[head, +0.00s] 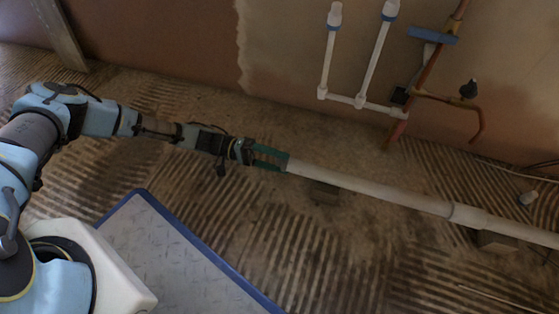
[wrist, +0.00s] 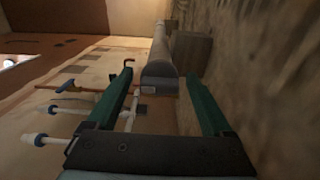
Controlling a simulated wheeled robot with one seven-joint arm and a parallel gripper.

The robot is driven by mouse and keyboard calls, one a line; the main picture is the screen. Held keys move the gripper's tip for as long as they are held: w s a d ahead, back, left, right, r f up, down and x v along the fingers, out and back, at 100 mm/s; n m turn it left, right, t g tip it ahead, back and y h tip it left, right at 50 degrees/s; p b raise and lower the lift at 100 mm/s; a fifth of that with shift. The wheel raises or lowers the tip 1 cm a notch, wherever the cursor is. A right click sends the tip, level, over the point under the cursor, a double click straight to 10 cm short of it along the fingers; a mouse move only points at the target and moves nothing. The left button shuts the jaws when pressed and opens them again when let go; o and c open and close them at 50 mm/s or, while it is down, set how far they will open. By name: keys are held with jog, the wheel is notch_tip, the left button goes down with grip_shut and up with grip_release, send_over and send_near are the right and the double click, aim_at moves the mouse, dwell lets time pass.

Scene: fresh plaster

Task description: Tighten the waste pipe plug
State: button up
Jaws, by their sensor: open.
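The waste pipe (head: 380,192) is a long pale pipe lying low above the floor, running from the middle of the head view to the right edge. Its near end carries a grey end piece, seen in the wrist view (wrist: 158,84), which looks like the plug; its details are dark. My gripper (head: 283,162) is open at this end. In the wrist view its two green fingers (wrist: 158,72) stand on either side of the end piece, with a visible gap on both sides. I cannot tell how far the fingertips overlap it.
Blocks (head: 325,193) support the pipe. White wall pipes (head: 345,98) and a copper pipe (head: 430,65) with a blue piece (head: 433,35) stand behind. A blue-edged grey plate (head: 195,250) lies in front. A plank (head: 62,35) leans at the back left.

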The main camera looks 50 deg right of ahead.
jog(key=p+v, duration=0.2)
jog(key=v, duration=0.8)
jog(key=shift+w+a, duration=0.1)
jog(key=shift+w, duration=0.1)
